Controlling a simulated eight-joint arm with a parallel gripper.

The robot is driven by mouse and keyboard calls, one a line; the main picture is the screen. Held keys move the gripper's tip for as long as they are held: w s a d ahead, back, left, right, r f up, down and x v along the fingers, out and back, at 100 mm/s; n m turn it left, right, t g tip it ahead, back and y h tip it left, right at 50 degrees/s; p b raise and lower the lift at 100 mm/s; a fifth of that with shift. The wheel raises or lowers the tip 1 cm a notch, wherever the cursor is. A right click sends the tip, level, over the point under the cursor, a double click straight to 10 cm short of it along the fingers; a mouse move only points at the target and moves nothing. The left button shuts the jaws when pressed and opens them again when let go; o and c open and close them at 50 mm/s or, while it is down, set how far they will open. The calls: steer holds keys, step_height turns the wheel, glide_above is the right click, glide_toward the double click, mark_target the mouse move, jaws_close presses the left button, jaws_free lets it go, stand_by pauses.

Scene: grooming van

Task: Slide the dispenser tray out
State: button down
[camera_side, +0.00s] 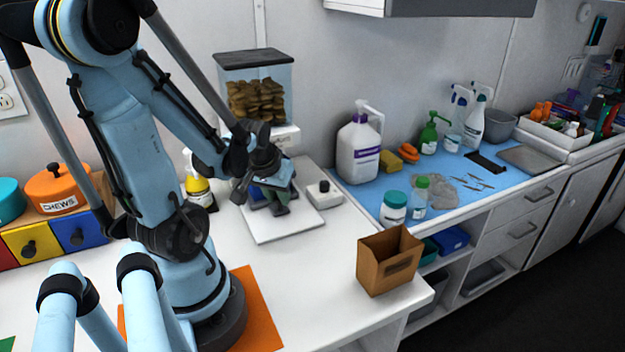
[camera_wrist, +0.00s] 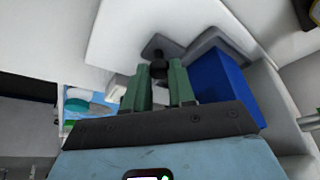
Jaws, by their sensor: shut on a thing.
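The treat dispenser has a clear hopper (camera_side: 256,90) of brown treats and a white base plate (camera_side: 285,226); the plate also shows in the wrist view (camera_wrist: 115,35). My gripper (camera_side: 277,200) is low in front of the dispenser, over the plate. In the wrist view, my gripper's green fingers (camera_wrist: 160,80) are shut on a dark knob (camera_wrist: 158,66).
A small white box with a black knob (camera_side: 323,194) stands close right of the plate. A brown open box (camera_side: 389,260) sits at the counter's front edge.

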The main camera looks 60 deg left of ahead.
steer(key=d, duration=1.2)
steer(key=shift+w+d, duration=0.1)
steer(key=shift+d, duration=0.25)
steer(key=c, duration=0.9)
jaws_free()
steer(key=shift+a, duration=0.1)
steer(key=shift+c, duration=0.2)
steer(key=shift+r, duration=0.15)
steer(key=shift+v, duration=1.35)
step_height(320, 180, up, 7)
steer(key=w+d+m+t+h, duration=0.3)
steer(key=w+d+m, duration=0.3)
steer(key=w+m, duration=0.2)
steer(key=shift+r+m+t, duration=0.15)
steer(key=shift+m+t, duration=0.35)
